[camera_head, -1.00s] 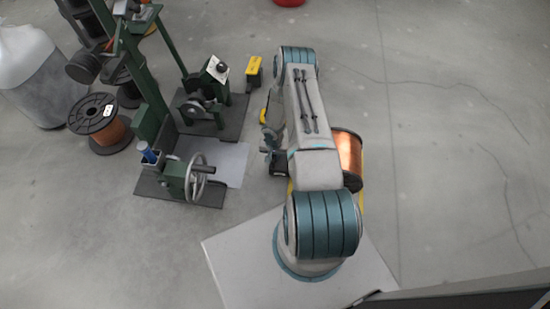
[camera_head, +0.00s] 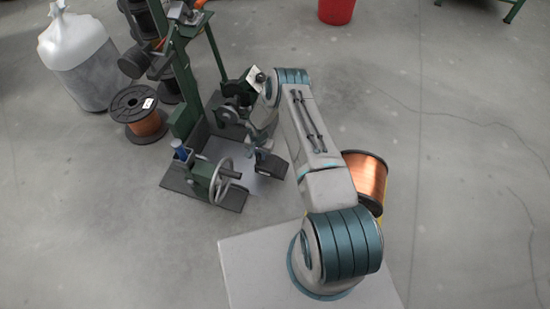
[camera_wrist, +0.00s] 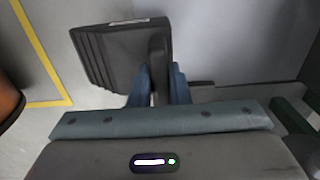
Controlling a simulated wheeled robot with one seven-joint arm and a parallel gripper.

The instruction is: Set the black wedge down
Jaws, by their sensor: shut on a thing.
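The black wedge (camera_wrist: 108,55) has a ribbed side and a pale label along its top edge in the wrist view. My gripper (camera_wrist: 158,78) is shut on it, with blue fingers gripping a black upright part at its right end. In the head view the wedge (camera_head: 271,167) hangs at the end of my arm, right of the handwheel, and my gripper (camera_head: 262,147) is partly hidden by my arm. I cannot tell how far the wedge is above the floor.
A green machine with a handwheel (camera_head: 222,182) stands close left of the wedge. A copper spool (camera_head: 366,178) is right of my arm, another spool (camera_head: 140,115) far left. A white container (camera_head: 78,60) and red bucket (camera_head: 337,9) stand behind. Floor at right is clear.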

